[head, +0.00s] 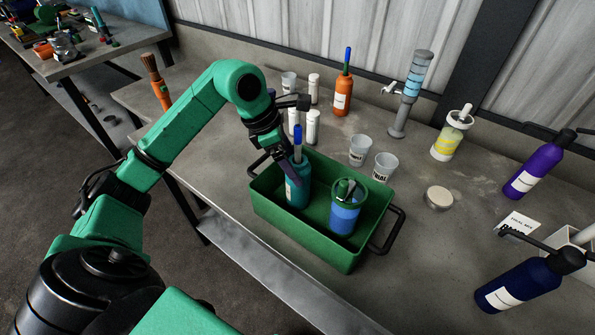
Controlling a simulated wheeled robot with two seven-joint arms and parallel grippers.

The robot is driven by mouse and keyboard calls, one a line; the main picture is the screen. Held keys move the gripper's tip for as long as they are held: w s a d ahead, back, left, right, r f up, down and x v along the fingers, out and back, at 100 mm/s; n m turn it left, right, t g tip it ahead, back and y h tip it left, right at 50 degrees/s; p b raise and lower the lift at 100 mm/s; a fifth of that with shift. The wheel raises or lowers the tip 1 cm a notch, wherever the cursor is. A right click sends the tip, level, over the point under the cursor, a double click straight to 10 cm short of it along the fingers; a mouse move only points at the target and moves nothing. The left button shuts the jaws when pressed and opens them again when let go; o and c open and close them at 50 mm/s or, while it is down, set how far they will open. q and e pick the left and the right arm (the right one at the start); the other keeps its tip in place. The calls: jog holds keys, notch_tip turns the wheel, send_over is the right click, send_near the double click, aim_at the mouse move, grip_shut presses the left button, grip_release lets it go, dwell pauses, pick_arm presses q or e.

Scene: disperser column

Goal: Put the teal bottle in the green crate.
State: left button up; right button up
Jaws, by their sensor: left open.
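The teal bottle (297,191), with a blue top and a pale label, stands upright inside the green crate (303,233), at its left end. My left gripper (296,172) is open at the bottle's upper part, with a finger beside its neck; I cannot tell whether it touches. A blue container with a green rim (344,216) stands in the crate to the right of the bottle. The crate sits on the grey table and has black handles at both ends. My right gripper is not in view.
Two clear cups (359,150) and white cylinders (313,127) stand behind the crate. An orange bottle (343,96), a disperser column (409,95) and a yellow-banded bottle (451,137) are farther back. Purple (534,172) and navy bottles (517,287) stand right. A round tin (438,198) lies right of the crate.

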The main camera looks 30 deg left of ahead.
pick_arm(q)
jog(key=v, duration=0.8)
jog(key=shift+s+r, duration=0.15)
jog(key=shift+r, duration=0.1)
